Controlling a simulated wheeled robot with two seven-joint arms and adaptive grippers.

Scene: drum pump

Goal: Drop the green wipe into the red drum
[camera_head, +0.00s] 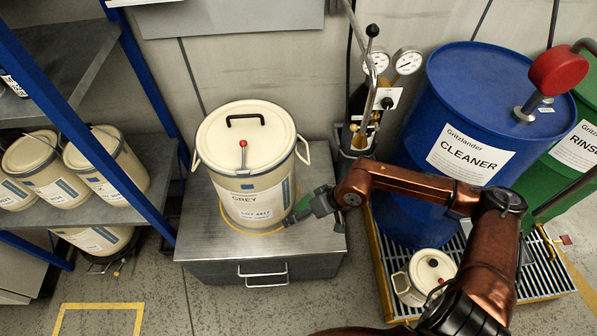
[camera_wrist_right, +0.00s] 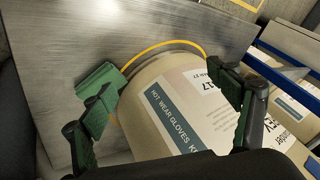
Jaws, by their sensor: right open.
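The green wipe (camera_wrist_right: 97,84) lies flat on the metal top of the low cabinet in the right wrist view, beside the cream pail and close to one fingertip of my right gripper. My right gripper (camera_wrist_right: 164,82) is open, with its dark green fingers spread and the pail's lower side showing between them. In the head view my right gripper (camera_head: 308,206) is at the pail's lower right. The wipe cannot be told apart from the green fingers there. No red drum is in view. My left gripper is not in view.
The cream pail (camera_head: 245,165) stands on the grey cabinet (camera_head: 205,249). A blue drum (camera_head: 415,115) and a green drum (camera_head: 563,170) stand at the right, with a small white pail (camera_head: 424,276) on the grate. A shelf with pails (camera_head: 107,165) is at the left.

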